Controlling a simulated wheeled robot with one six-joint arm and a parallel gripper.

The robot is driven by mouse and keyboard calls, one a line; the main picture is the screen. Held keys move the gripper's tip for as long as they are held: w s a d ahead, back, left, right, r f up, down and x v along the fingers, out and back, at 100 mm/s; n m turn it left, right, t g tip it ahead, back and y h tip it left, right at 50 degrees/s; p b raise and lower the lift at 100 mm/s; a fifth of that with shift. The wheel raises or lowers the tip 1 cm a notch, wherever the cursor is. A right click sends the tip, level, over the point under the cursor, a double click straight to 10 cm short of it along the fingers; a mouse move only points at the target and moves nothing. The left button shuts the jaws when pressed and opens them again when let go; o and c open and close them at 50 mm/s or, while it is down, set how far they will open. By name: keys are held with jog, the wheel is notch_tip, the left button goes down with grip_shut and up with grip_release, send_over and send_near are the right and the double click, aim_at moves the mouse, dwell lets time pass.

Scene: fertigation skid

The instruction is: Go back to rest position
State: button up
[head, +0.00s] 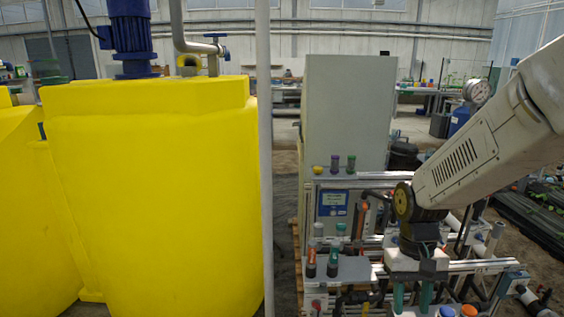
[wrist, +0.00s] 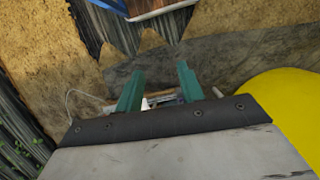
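My gripper (head: 412,298) hangs from my arm at the right of the head view, in front of the skid's pipes and rails. Its two green fingers also show in the wrist view (wrist: 158,92), standing apart with a clear gap between them. Nothing is held between them. In the head view the fingertips run close to the bottom edge. Whether they touch anything there cannot be told.
A big yellow tank (head: 155,190) with a blue motor (head: 131,30) fills the left. A grey pole (head: 265,150) stands beside it. A grey cabinet (head: 347,110) rises behind the skid. A pressure gauge (head: 477,91) shows near my arm.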

jog(key=s+r+t, duration=0.4)
jog(key=s+r, duration=1)
jog(key=s, duration=0.2)
jog(key=shift+d+r+n+t, duration=0.25)
jog(key=shift+r+n+t, duration=0.05)
jog(key=shift+r, duration=0.1)
